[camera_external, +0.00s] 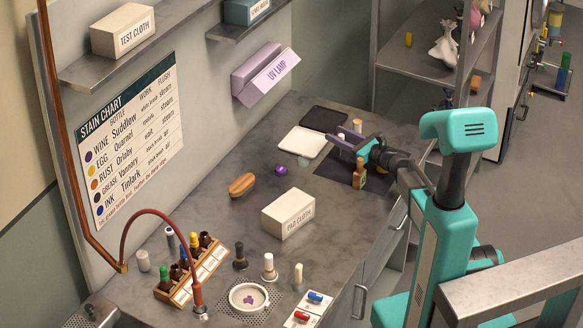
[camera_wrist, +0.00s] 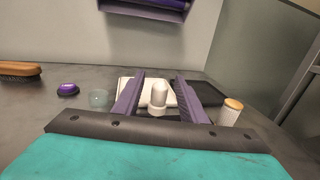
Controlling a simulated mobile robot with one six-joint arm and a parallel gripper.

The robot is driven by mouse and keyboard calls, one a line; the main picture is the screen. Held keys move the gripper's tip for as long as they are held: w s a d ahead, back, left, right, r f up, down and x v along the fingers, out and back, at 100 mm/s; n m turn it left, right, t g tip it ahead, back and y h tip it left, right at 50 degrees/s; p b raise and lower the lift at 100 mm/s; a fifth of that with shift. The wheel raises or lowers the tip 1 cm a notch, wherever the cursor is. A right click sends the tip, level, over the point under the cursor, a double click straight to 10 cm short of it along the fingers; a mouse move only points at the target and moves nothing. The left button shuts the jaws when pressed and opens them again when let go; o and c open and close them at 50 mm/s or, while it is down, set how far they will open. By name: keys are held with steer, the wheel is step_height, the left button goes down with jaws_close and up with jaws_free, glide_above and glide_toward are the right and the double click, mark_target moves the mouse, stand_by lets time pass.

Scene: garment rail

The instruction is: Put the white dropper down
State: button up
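The white dropper (camera_wrist: 159,95) shows in the wrist view, upright, with a pale rounded bulb above a wider white collar. It is between the two purple fingers of my gripper (camera_wrist: 160,92). The fingers are spread, and a narrow gap shows on each side of it. Its lower end is hidden, so I cannot tell what it rests on. In the external view my gripper (camera_external: 347,145) is low over the far right of the counter, above the dark mat (camera_external: 325,172). The dropper cannot be made out there.
An amber bottle (camera_external: 360,174) stands close below my gripper. A wood-topped jar (camera_wrist: 230,112) is right of the fingers. A white tray (camera_external: 302,142), a black tray (camera_external: 324,118), a glass (camera_wrist: 98,97) and a purple object (camera_wrist: 68,89) lie around. The pad cloth box (camera_external: 288,213) is nearer.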

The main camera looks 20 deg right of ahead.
steer(key=shift+r+b, duration=0.65)
steer(key=shift+r, duration=2.45)
